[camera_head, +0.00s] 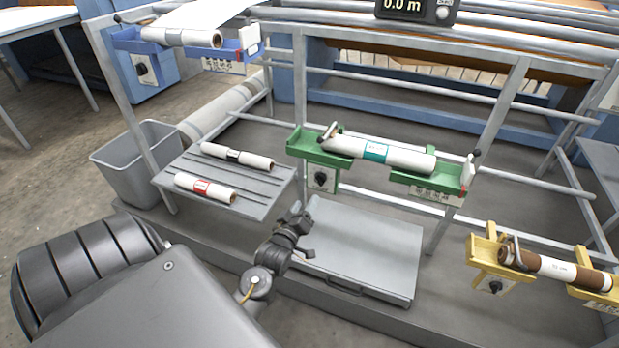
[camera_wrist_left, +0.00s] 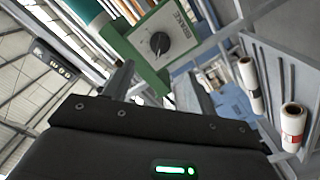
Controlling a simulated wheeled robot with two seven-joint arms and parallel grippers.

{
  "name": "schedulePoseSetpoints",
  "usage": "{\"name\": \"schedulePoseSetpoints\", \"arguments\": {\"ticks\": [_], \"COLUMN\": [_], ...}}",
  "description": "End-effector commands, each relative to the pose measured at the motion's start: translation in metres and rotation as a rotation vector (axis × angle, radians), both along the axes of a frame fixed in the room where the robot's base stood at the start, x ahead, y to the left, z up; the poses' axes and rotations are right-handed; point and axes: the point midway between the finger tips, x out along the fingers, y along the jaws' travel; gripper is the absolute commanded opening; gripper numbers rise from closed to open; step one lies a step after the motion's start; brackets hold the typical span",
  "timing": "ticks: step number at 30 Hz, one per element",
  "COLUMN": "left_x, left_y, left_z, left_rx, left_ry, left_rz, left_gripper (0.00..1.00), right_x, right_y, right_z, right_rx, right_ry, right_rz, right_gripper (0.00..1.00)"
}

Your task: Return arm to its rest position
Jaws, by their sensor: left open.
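My left gripper (camera_head: 302,232) is open and empty, above the front of the machine between the slatted shelf and the flat grey plate. In the left wrist view its two fingers stand apart (camera_wrist_left: 160,86) with nothing between them. Beyond them shows the green bracket (camera_wrist_left: 140,45) with its black dial (camera_wrist_left: 160,43). In the head view a white roll with a teal label (camera_head: 376,153) lies across the green brackets (camera_head: 318,146), apart from the gripper. My right gripper is not in view.
Two white rolls, one black-labelled (camera_head: 237,157) and one red-labelled (camera_head: 205,188), lie on the slatted shelf (camera_head: 262,206). A grey bin (camera_head: 128,165) stands left. The grey plate (camera_head: 365,240) is bare. Blue brackets (camera_head: 245,46) and yellow brackets (camera_head: 484,250) hold other rolls.

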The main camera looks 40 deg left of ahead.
Motion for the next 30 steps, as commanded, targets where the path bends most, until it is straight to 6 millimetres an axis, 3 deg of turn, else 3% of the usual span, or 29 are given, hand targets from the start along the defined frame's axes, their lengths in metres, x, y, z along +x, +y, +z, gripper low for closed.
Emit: {"name": "schedulePoseSetpoints", "arguments": {"ticks": [6,26,29,30], "left_x": [-0.012,-0.012,-0.013,-0.014], "left_y": [-0.004,-0.004,-0.010,-0.016], "left_z": [0.000,-0.001,-0.047,-0.073], "left_rx": [0.001,0.065,0.151,0.179], "left_ry": [0.000,0.029,0.167,0.234], "left_rz": [0.001,-0.001,-0.024,-0.046], "left_gripper": [0.57,0.57,0.57,0.57], "right_x": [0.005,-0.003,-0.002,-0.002], "right_y": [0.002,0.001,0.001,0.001], "right_z": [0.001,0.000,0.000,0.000], "right_rx": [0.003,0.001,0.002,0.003], "right_ry": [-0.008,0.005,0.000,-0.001], "right_rz": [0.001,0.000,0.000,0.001], "right_gripper": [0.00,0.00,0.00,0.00]}}
